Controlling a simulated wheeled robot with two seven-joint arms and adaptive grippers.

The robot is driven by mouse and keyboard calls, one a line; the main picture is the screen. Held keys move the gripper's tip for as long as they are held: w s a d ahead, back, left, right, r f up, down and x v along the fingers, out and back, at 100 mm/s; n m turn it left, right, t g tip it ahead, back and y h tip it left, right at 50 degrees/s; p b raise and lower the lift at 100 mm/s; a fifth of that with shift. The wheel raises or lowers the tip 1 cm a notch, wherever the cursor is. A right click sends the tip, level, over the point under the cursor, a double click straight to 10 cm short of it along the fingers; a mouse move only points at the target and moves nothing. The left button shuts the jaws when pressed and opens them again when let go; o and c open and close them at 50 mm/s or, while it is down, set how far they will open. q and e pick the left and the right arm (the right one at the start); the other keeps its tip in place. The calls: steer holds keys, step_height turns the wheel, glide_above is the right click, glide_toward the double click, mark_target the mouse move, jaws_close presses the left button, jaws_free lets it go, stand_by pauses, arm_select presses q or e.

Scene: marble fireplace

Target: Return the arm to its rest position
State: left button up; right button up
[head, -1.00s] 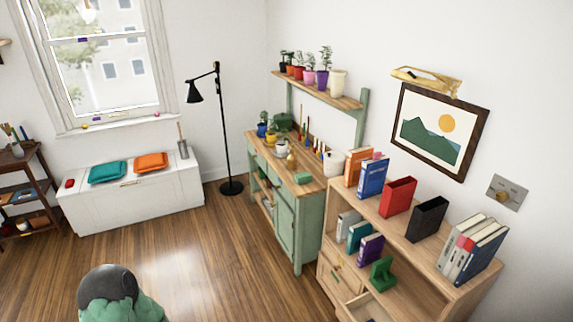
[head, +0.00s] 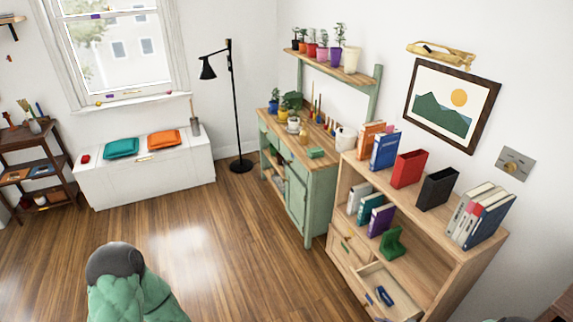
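A wooden bookshelf (head: 462,270) with books and an open drawer (head: 372,278) holding a dark blue object (head: 385,295) stands right. A green cabinet (head: 322,200), black lamp (head: 235,110) and white bench (head: 150,182) stand behind. A green padded thing (head: 130,298) stands lower left. Middle floor is clear.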

steer(key=s+a+f+n+g+b, duration=0.2)
steer(key=s+a+n+b, duration=0.1)
steer(key=s+a, duration=0.3)
steer(key=s+a+f+n+g+h+b, duration=0.1)
steer(key=s+a+f+n+g+b, duration=0.2)
steer(key=a, duration=0.8)
steer(key=s+a+f+n+g+h+b, duration=0.1)
steer(key=s+a+f+n+g+b, duration=0.1)
steer(key=s+a+b, duration=0.4)
steer(key=s+a+f+n, duration=0.1)
steer(key=s+a+n, duration=0.1)
steer(key=s+a, duration=0.1)
steer(key=shift+s+a+f+g, duration=0.15)
steer(key=shift+s+g, duration=0.1)
steer(key=shift+g, duration=0.15)
